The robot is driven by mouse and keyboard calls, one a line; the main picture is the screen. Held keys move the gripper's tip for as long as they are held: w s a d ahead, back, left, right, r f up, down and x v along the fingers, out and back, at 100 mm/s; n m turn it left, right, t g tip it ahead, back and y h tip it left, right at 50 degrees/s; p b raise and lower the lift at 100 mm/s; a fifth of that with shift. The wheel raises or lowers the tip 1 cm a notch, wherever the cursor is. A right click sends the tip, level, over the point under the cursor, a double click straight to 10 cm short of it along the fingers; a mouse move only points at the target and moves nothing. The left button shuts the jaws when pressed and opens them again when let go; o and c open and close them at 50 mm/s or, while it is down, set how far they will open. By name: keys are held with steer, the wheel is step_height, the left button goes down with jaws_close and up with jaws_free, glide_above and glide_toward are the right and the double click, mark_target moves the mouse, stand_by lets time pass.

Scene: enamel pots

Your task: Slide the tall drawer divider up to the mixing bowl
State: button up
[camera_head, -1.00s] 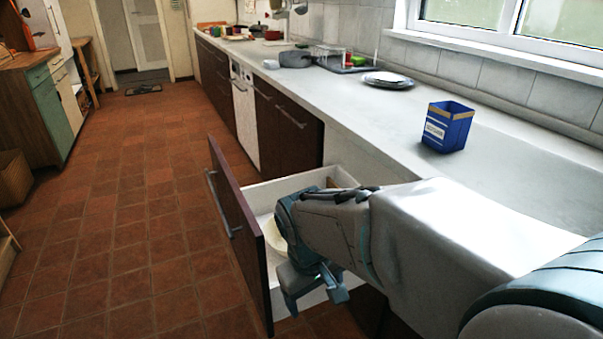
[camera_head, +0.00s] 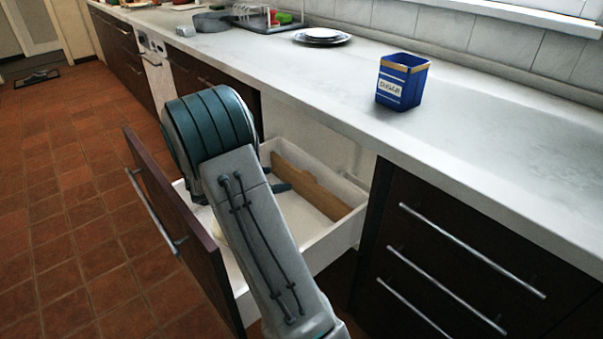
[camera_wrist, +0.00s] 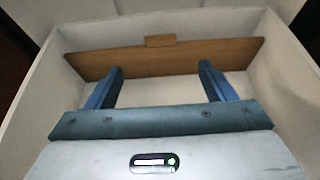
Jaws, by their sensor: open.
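The tall drawer divider (camera_head: 318,190) is a brown wooden board standing on edge across the open white drawer (camera_head: 338,232). In the wrist view the divider (camera_wrist: 190,55) spans most of the drawer's width, with a small tab (camera_wrist: 160,41) at its top middle. My gripper (camera_wrist: 161,69) is open and empty inside the drawer, its two blue fingers pointing at the divider's face. Whether the fingertips touch it I cannot tell. In the head view my arm hides most of the gripper. A sliver of the cream mixing bowl (camera_head: 217,229) shows beside my arm; the rest is hidden.
The drawer's dark front (camera_head: 178,225) is pulled out over the tiled floor. The pale worktop (camera_head: 455,130) overhangs its inner end. A blue sugar tin (camera_head: 401,84) and stacked plates (camera_head: 322,37) stand on it. Shut drawers with bar handles (camera_head: 445,285) are at right.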

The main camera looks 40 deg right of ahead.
mark_target(308, 175)
steer(key=b+x, duration=0.3)
steer(key=x, duration=1)
steer(key=shift+d+f+b, duration=0.1)
steer(key=shift+d+b, duration=0.3)
